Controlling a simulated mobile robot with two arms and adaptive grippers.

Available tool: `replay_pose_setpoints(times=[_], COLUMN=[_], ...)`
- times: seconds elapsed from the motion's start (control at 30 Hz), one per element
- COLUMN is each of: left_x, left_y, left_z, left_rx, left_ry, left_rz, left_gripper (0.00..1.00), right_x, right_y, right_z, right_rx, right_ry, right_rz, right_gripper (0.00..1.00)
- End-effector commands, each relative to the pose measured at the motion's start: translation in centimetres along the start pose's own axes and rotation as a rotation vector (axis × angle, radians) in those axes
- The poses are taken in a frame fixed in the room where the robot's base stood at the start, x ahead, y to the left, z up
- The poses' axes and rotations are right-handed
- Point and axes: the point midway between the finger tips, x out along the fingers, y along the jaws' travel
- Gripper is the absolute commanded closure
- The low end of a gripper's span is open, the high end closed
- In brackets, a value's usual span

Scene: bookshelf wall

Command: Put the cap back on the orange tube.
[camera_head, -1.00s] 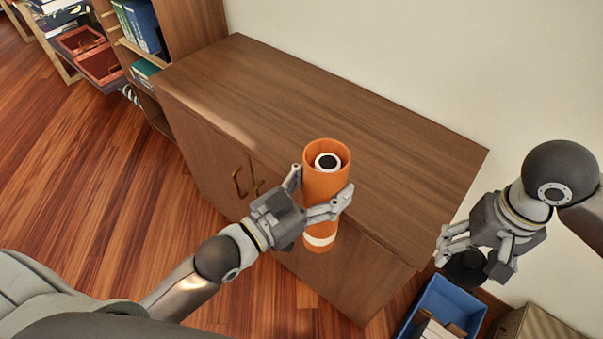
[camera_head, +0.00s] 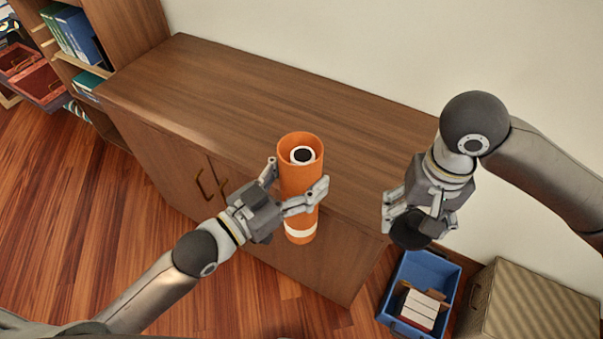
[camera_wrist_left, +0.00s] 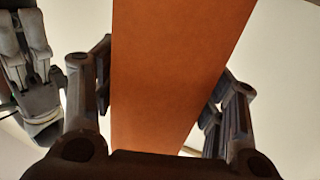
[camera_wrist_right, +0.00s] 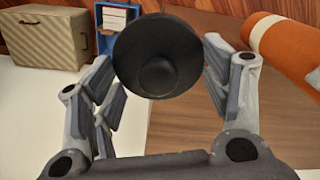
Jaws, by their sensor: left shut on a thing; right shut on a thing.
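The orange tube (camera_head: 299,176) stands roughly upright in front of the cabinet's front edge, with its open top facing up. A white, dark-centred round thing (camera_head: 302,155) shows inside its mouth. My left gripper (camera_head: 297,190) is shut around the tube's middle; the tube also fills the centre of the left wrist view (camera_wrist_left: 175,75). My right gripper (camera_head: 408,217) is shut on the black cap (camera_head: 410,229), to the right of the tube and apart from it. The right wrist view shows the round cap with its knob (camera_wrist_right: 158,60) between the fingers, and part of the tube (camera_wrist_right: 285,45).
The wooden cabinet (camera_head: 240,100) has a bare top along the wall. A blue crate (camera_head: 445,270) with boxes and a tan ridged box (camera_head: 530,305) stand on the floor at lower right. A bookshelf (camera_head: 135,35) is at upper left.

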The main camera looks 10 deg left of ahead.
Motion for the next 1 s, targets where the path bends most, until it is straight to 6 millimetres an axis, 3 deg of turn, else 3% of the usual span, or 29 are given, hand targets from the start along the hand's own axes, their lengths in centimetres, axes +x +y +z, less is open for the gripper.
replay_pose_setpoints(times=[0.03,0.3,0.6,0.73,1.0], left_x=[0.0,0.0,0.0,0.0,0.0], left_y=[0.0,0.0,0.0,0.0,0.0], left_z=[-0.2,-0.2,-0.2,-0.2,-0.2], left_rx=[0.001,0.001,0.001,0.001,0.001], left_ry=[0.004,0.005,0.005,0.005,0.005], left_rz=[0.000,0.000,0.000,0.000,0.000], left_gripper=[0.81,0.81,0.81,0.81,0.81], right_x=[-0.7,-5.0,-10.1,-12.0,-15.7], right_y=[-1.9,-11.1,-18.1,-20.0,-21.0], right_z=[0.1,2.5,4.5,2.7,-3.0], right_rx=[0.001,0.091,0.158,0.103,-0.075], right_ry=[0.007,0.010,0.008,0.003,0.002], right_rz=[-0.003,0.001,0.003,0.003,0.001], right_gripper=[0.46,0.46,0.46,0.46,0.46])
